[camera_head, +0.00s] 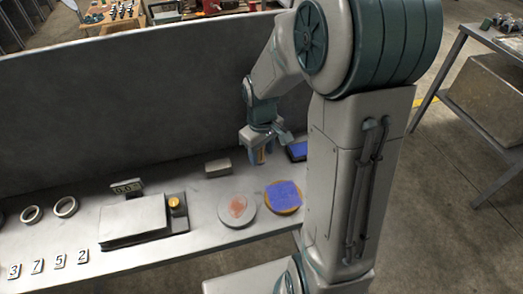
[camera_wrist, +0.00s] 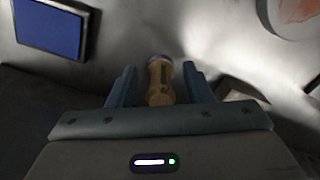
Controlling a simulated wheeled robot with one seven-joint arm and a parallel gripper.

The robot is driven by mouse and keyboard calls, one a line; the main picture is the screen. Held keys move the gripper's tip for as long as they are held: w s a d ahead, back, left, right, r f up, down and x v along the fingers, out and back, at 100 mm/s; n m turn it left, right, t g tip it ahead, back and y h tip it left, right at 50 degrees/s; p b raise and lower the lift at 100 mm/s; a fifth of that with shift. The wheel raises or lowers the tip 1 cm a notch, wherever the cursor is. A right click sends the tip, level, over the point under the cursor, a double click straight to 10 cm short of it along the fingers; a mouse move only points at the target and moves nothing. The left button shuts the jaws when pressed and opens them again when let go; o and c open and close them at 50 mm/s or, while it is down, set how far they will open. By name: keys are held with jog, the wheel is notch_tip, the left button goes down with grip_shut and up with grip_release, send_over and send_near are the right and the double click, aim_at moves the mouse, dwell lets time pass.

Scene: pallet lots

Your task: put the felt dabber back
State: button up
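My gripper (camera_head: 259,158) is low over the bench, near its back panel. In the wrist view its two fingers (camera_wrist: 160,82) stand apart, one on each side of the felt dabber (camera_wrist: 160,80). The dabber has a pale wooden handle with a narrowed waist and a dark far end. A gap shows between it and each finger. In the head view only a small orange-brown part of it (camera_head: 260,156) shows between the fingers. Whether its far end touches the bench cannot be told.
A blue pad in a dark tray (camera_head: 297,151) lies right of the gripper, partly behind my arm. A grey disc with a red mark (camera_head: 237,210), a disc with a blue square (camera_head: 284,196) and a small grey block (camera_head: 217,168) lie nearby. A scale (camera_head: 135,219) stands left.

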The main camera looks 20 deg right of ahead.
jog(key=shift+r, duration=0.15)
notch_tip(320, 180, up, 11)
jog(key=shift+r+p, duration=0.1)
jog(key=shift+p, duration=0.65)
jog(key=s+r+m+t, duration=0.1)
jog(key=s+m, duration=0.4)
jog(key=s, duration=0.8)
jog(key=shift+s+a+r+m+t, duration=0.2)
jog(key=shift+s+r+m+t, duration=0.1)
jog(key=shift+t, duration=0.5)
